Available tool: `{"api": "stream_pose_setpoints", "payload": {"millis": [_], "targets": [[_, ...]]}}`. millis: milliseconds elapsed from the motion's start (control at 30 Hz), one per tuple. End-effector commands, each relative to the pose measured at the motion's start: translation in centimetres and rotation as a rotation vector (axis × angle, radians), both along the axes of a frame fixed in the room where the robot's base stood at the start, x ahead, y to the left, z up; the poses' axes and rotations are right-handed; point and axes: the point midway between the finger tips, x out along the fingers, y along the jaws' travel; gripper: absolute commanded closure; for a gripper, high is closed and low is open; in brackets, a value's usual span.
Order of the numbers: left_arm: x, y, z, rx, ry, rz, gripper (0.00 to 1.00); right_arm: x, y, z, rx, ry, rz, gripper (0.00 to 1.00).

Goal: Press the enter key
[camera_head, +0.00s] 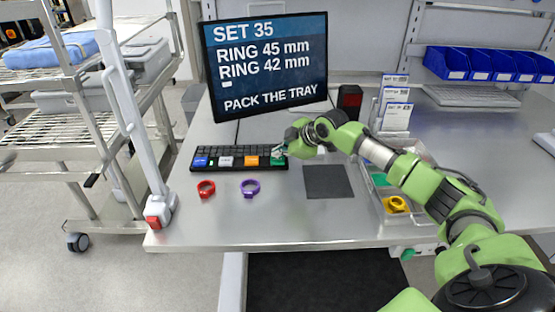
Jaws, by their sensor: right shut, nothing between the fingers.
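A dark keyboard (228,161) lies on the metal bench below the monitor. Its front row has large coloured keys: blue, white, orange and, at the right end, green. The green key (277,161) is partly hidden by my right gripper (280,152). I cannot read the key labels, so I cannot tell which is the enter key. My right gripper is shut and empty, with its fingertips at the keyboard's right end, over or on the green key; contact cannot be told. My left gripper is not in view.
The monitor (266,62) reads "SET 35, RING 45 mm, RING 42 mm, PACK THE TRAY". A red ring (206,188) and a purple ring (250,187) lie before the keyboard. A dark mat (327,182) is right of them. A yellow ring (396,204) sits further right, by my arm.

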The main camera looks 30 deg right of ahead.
Motion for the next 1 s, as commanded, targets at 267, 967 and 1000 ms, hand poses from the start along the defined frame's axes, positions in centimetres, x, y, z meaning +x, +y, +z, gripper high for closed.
{"api": "stream_pose_setpoints", "payload": {"millis": [267, 967, 1000], "targets": [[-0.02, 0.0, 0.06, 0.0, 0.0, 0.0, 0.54, 0.0, -0.02, -0.25, 0.0, -0.001, -0.001, 1.0], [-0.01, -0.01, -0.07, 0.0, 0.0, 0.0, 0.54, -0.02, -0.05, -0.92, 0.0, 0.001, -0.001, 1.0], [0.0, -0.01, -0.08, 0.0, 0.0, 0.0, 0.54, -0.02, -0.05, -0.98, 0.0, 0.001, -0.001, 1.0]]}}
